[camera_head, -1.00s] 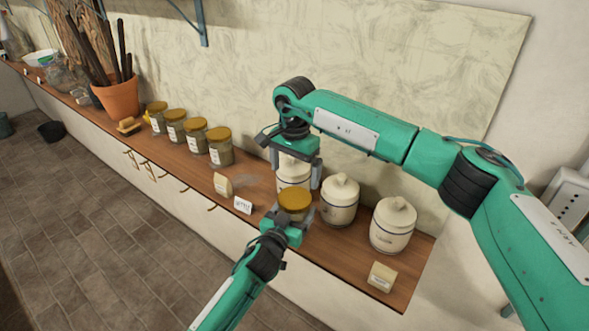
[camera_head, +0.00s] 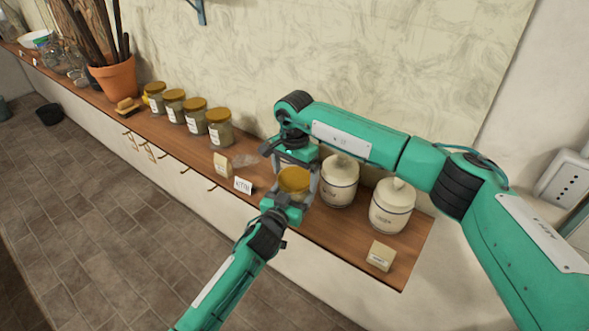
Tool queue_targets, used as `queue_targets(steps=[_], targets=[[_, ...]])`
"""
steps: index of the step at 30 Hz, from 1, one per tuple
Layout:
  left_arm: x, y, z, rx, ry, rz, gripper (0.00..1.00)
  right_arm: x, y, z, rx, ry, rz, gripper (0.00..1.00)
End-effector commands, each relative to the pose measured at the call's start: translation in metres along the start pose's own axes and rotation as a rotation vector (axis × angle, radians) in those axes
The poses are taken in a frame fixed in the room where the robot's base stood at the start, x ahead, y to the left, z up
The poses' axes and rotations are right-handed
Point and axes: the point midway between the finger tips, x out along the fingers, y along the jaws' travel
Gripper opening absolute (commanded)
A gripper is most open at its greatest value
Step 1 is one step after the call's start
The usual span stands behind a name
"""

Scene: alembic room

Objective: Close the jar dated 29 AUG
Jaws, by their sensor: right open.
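A jar with an ochre lid (camera_head: 293,180) is near the front edge of the counter. Its body and label are mostly hidden by my grippers, so I cannot read a date. My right gripper (camera_head: 294,178) comes down from above, open, with its fingers on either side of the lid. I cannot tell if they touch it. My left gripper (camera_head: 284,207) is at the jar's near side, low against its body. Its fingertips are too hidden to tell whether they grip. Several similar lidded jars (camera_head: 219,128) stand in a row to the left, their labels too small to read.
White lidded canisters (camera_head: 340,183) and (camera_head: 391,208) stand close to the right; another is mostly hidden behind my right gripper. A small label block (camera_head: 380,256) and a white card (camera_head: 243,186) lie on the wooden counter (camera_head: 335,235). A terracotta pot (camera_head: 117,80) stands far left.

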Motion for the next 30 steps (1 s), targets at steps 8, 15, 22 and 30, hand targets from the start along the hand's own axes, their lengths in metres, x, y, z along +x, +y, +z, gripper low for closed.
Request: queue_targets(steps=[8, 15, 22, 30], targets=[[-0.0001, -0.0001, 0.0006, 0.0, -0.001, 0.0, 0.13, -0.0001, 0.0001, 0.0001, 0.0, 0.0, 0.0, 0.69], [-0.0001, -0.0001, 0.0006, 0.0, -0.001, 0.0, 0.13, -0.0002, 0.0001, 0.0001, 0.005, 0.0, 0.0, 0.53], [-0.0001, -0.0001, 0.0005, 0.0, -0.001, 0.0, 0.13, -0.0003, 0.0001, 0.0, 0.219, 0.0, 0.0, 0.53], [-0.0001, -0.0001, 0.0006, 0.0, -0.001, 0.0, 0.13, 0.0003, 0.0004, 0.0003, 0.641, 0.0, 0.002, 0.53]])
